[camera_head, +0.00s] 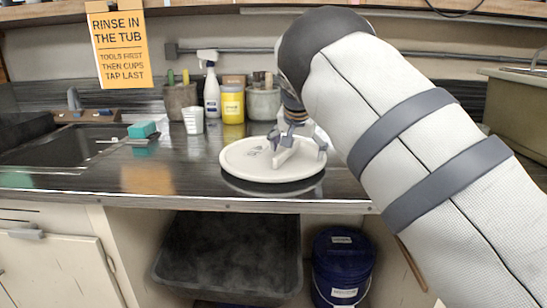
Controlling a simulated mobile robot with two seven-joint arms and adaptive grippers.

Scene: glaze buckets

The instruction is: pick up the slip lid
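The arm and gripper hide part of the lid's right side, and any handle is hard to tell from the fingers. I cannot tell whether the fingers are closed on it. A dark reflection shows under the lid's front rim. My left gripper is not in view.
Behind the lid stand a white cup (193,121), a spray bottle (212,92), a yellow jar (232,105) and tool crocks (180,100). A teal sponge (142,130) lies near the sink (60,148). A blue bucket (342,268) and a dark tub (228,255) sit below the counter.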

